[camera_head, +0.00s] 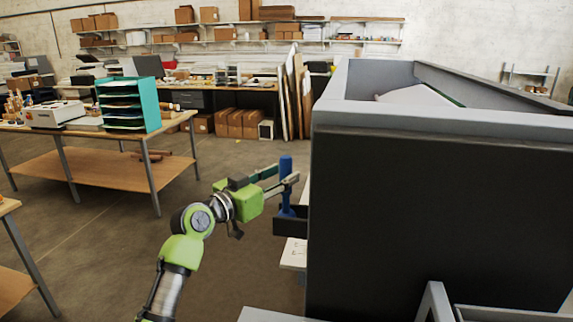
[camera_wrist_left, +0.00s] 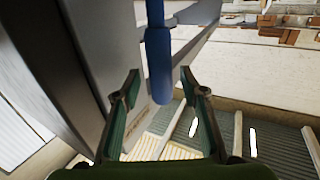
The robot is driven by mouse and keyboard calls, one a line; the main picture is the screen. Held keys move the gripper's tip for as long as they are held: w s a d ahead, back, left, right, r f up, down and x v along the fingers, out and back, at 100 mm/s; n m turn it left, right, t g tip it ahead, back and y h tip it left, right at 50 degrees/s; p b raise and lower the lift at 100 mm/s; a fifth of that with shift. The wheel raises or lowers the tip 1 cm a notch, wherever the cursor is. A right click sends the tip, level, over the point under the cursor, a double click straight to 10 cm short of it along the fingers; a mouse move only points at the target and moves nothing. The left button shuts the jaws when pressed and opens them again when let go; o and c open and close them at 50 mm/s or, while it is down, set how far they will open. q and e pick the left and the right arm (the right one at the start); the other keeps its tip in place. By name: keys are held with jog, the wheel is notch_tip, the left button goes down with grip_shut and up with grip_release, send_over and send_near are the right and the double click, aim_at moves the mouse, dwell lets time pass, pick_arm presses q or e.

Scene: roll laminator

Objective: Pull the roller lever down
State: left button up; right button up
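The roller lever (camera_head: 286,171) has a blue handle and stands upright at the left side of the large dark laminator (camera_head: 440,210). In the left wrist view the blue handle (camera_wrist_left: 158,68) hangs into the picture from the top, between the fingertips. My left gripper (camera_head: 284,174) is at the handle, its fingers pointing right toward the machine. In the left wrist view the gripper (camera_wrist_left: 161,76) is open, with a visible gap on both sides of the handle. My right gripper is not in view.
The laminator's grey top rim (camera_head: 430,117) and dark wall fill the right side. A wooden table (camera_head: 110,165) with a teal paper rack (camera_head: 130,104) stands at the left. Bare floor (camera_head: 110,245) lies between table and machine. Shelves and boxes line the back wall.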

pick_arm(q)
jog(key=shift+p+x, duration=0.3)
jog(key=shift+x, duration=1)
grip_shut()
